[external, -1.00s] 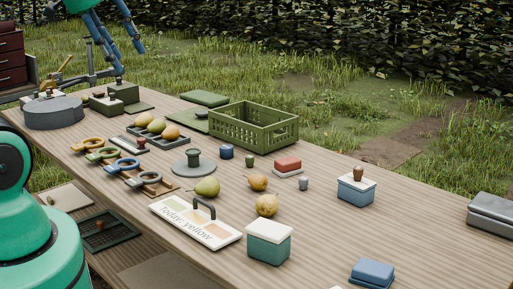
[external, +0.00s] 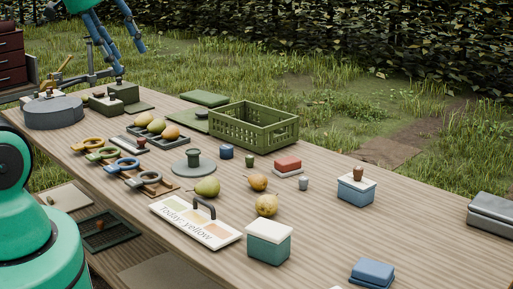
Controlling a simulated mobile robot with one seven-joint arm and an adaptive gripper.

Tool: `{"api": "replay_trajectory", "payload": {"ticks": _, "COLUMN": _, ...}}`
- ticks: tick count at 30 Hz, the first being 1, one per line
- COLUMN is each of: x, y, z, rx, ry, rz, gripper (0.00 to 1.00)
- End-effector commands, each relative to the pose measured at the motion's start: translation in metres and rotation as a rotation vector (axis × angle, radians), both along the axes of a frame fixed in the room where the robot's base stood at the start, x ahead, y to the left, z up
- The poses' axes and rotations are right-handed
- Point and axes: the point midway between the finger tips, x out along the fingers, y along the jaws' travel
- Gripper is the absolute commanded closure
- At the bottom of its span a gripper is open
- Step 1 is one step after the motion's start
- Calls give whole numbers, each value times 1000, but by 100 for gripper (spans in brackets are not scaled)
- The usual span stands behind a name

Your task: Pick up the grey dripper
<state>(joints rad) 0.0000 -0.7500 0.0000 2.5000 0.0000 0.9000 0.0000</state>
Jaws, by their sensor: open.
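The grey dripper appears to be the small grey cup-like piece (external: 303,183) standing on the wooden table, right of the pears and in front of a red-topped block. Its fine shape is too small to make out. My gripper (external: 127,52), with blue fingers, hangs at the top left, high above the far left end of the table. Its fingers are spread and empty, well apart from the grey piece. Nothing hides the grey piece.
Near the grey piece are a yellow pear (external: 266,205), a red-topped block (external: 288,166) and a blue box with a wooden knob (external: 356,189). A green crate (external: 254,138) stands behind. The table right of centre is mostly clear.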

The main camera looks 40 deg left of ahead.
Motion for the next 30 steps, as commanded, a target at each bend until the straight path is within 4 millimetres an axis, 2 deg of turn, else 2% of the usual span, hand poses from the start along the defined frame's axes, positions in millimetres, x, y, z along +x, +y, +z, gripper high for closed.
{"api": "replay_trajectory", "payload": {"ticks": 5, "x": 3, "y": 0, "z": 2, "rx": -1, "ry": 2, "rz": 2, "gripper": 54}}
{"api": "replay_trajectory", "payload": {"ticks": 11, "x": 20, "y": 0, "z": 10, "rx": -6, "ry": 17, "rz": 11, "gripper": 54}}
{"api": "replay_trajectory", "payload": {"ticks": 17, "x": 54, "y": 1, "z": 23, "rx": -15, "ry": 45, "rz": 30, "gripper": 54}}
{"api": "replay_trajectory", "payload": {"ticks": 30, "x": 154, "y": 2, "z": 40, "rx": -40, "ry": 114, "rz": 83, "gripper": 54}}
